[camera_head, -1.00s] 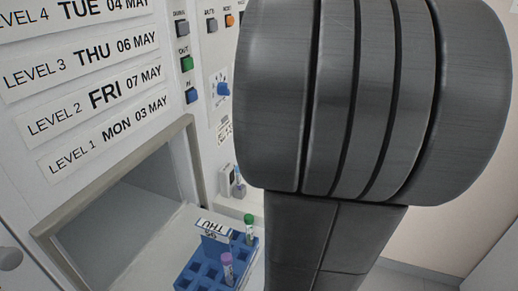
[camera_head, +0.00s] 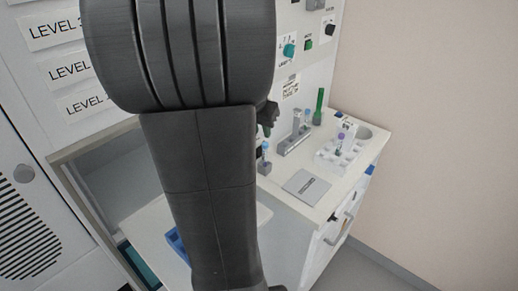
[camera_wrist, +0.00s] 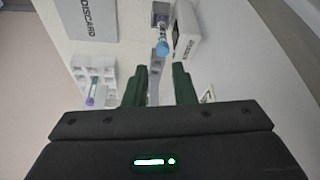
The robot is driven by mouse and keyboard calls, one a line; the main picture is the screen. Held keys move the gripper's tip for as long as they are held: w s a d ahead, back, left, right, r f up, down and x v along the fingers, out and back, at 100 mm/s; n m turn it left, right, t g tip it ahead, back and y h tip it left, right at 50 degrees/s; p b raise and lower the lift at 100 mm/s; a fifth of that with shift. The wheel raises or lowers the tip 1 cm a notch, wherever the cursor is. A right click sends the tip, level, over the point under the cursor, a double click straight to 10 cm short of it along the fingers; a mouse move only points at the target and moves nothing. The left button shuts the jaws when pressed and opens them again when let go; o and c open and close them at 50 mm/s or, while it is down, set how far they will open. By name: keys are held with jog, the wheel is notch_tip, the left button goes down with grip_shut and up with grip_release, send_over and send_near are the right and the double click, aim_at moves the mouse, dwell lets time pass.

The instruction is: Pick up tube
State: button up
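My gripper (camera_wrist: 158,82) shows two green fingers standing apart with clear space between them. A tube with a blue cap (camera_wrist: 161,48) is beyond the fingertips in the wrist view, in line with the gap and not between the fingers. It seems to stand in a small grey holder (camera_wrist: 160,8). A tube with a purple cap (camera_wrist: 91,92) sits in a white rack (camera_wrist: 80,66) left of the fingers. In the head view the purple-capped tube (camera_head: 341,138) is in the white rack (camera_head: 326,158) on the right. My arm hides most of the gripper there.
A grey plate (camera_head: 306,186) lies on the white counter (camera_head: 281,192); in the wrist view it reads DISCARD (camera_wrist: 90,22). A grey rack (camera_head: 295,138) and an upright green object (camera_head: 319,104) stand behind. A blue rack (camera_head: 175,243) is mostly hidden by my arm.

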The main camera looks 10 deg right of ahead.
aim_at(265, 144)
jog(key=shift+p+x, duration=0.5)
jog(key=shift+x, duration=3.05)
jog(key=shift+w, duration=0.15)
jog(key=c, duration=0.5)
jog(key=shift+r, duration=0.15)
notch_tip(265, 144, up, 8)
jog(key=p, duration=0.5)
jog(key=s+d, duration=0.3)
jog(key=s, duration=0.1)
jog(key=s+d, duration=0.4)
jog(key=s, duration=0.1)
jog(key=s+d+f, duration=0.1)
jog(key=s+d, duration=0.3)
jog(key=s, duration=0.1)
jog(key=shift+p, duration=0.3)
jog(key=shift+f, duration=0.1)
